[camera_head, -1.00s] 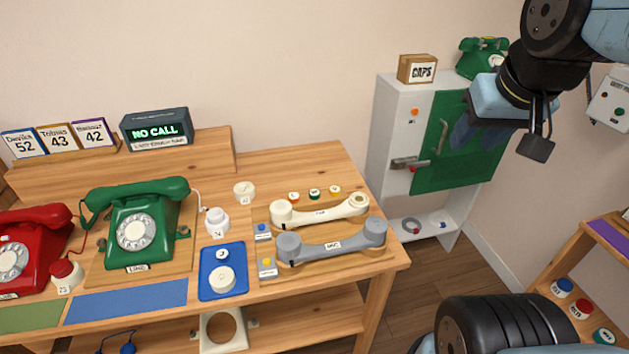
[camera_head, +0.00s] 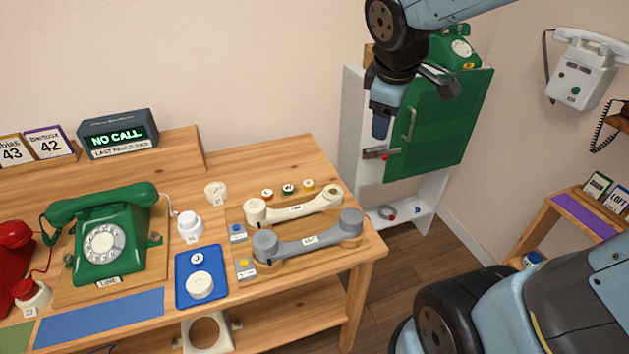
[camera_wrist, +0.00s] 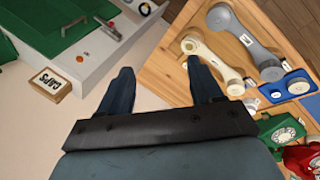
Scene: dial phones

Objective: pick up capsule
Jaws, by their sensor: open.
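No single piece is plainly marked as the capsule. Small round pieces that could be it are a white disc (camera_head: 200,286) on the blue tray (camera_head: 181,297), a cream round piece (camera_head: 215,190) behind it, and a white knobbed piece (camera_head: 189,225) between them. A box labelled CAPS (camera_wrist: 49,86) stands on the cabinet top in the wrist view; my arm mostly hides it in the head view. My gripper (camera_head: 381,124) is high in front of the cabinet, away from the desk pieces. In the wrist view its two fingers (camera_wrist: 163,82) are apart with nothing between them.
A cream handset (camera_head: 295,206) and a grey handset (camera_head: 308,240) lie on the desk's right side. A green phone (camera_head: 103,243) stands left. The white cabinet (camera_head: 351,120) has a green door (camera_head: 440,125) standing behind my arm. Floor shows between desk and cabinet.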

